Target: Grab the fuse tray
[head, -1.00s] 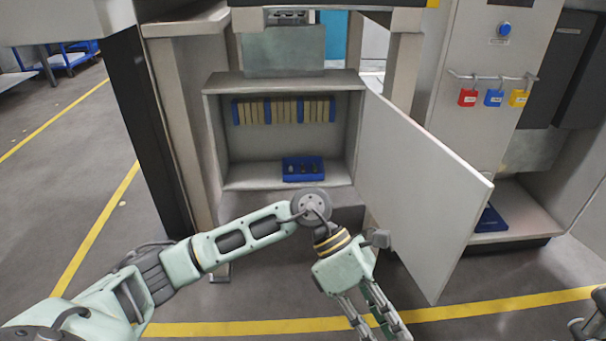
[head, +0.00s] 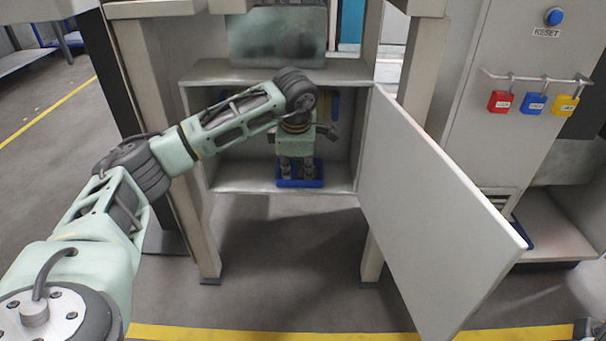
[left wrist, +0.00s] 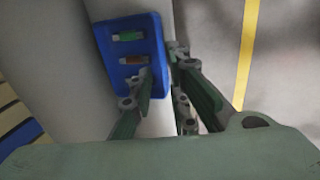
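The fuse tray (head: 300,184) is a small blue tray on the floor of the open cabinet. In the left wrist view the blue tray (left wrist: 107,38) holds a green fuse (left wrist: 131,36) and an orange-brown one (left wrist: 132,60). My left gripper (head: 298,172) reaches down into the cabinet over the tray and hides much of it. In the left wrist view the left gripper (left wrist: 162,70) is open. One finger is over the tray's inside and the other is just outside its right edge; contact cannot be told. A dark part of my right gripper (head: 588,328) barely shows at the bottom right corner.
The grey cabinet (head: 230,178) has side walls and a top close around my left arm. Its door (head: 440,215) stands open to the right. Red (head: 500,101), blue (head: 533,103) and yellow (head: 564,105) padlocks hang on a rail at right. The floor in front is clear.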

